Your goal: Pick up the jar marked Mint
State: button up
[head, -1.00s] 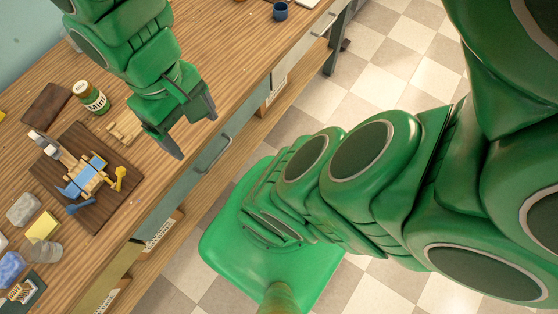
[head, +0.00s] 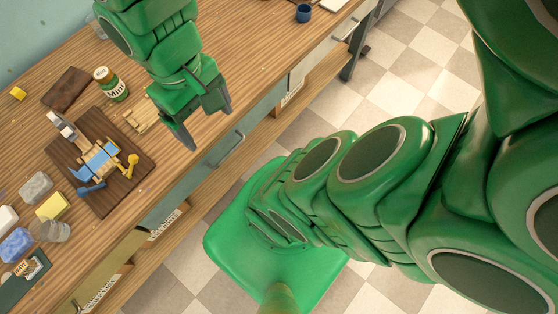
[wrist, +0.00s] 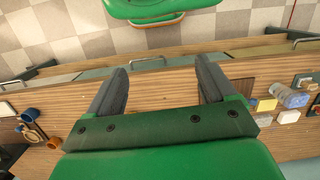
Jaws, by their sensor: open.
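The jar marked Mint (head: 112,88) stands upright on the wooden table (head: 225,65). It is green with a pale label and a brown lid. My gripper (head: 210,130) is open and empty at the table's front edge, to the right of the jar and apart from it. In the wrist view my gripper (wrist: 162,90) shows two spread fingers with nothing between them, over the table edge. I cannot make out the jar in the wrist view.
A dark board (head: 77,173) with a small blue and wooden device lies in front of the jar. A slatted wooden piece (head: 141,116) is between jar and gripper. A brown slab (head: 68,89) lies left of the jar. Soap-like blocks (head: 52,206) and a glass (head: 56,230) are further left.

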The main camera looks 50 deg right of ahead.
jog(key=w+d+f+n+t+h, duration=0.1)
jog(key=w+d+f, duration=0.15)
jog(key=w, duration=0.35)
jog(key=w+d+f+t, duration=0.1)
jog(key=w+d+f, duration=0.15)
jog(key=w, duration=0.25)
jog(key=n+t+y, duration=0.6)
jog(key=t+y, duration=0.1)
jog(key=t, duration=0.2)
send_near(99, 77)
jog(key=f, duration=0.2)
jog(key=w+f, duration=0.2)
jog(key=f, duration=0.1)
jog(key=shift+d+f, duration=0.3)
jog(key=shift+d, duration=0.1)
jog(key=shift+w+a+r+t+y, duration=0.25)
jog(key=shift+w+t+y, duration=0.15)
jog(key=shift+y, duration=0.1)
jog(key=shift+w+a+r+t+y, duration=0.2)
jog(key=shift+w+a+t+y, duration=0.1)
jog(key=shift+t+y, duration=0.15)
jog(key=shift+x, duration=3.8)
jog(key=c, duration=1.3)
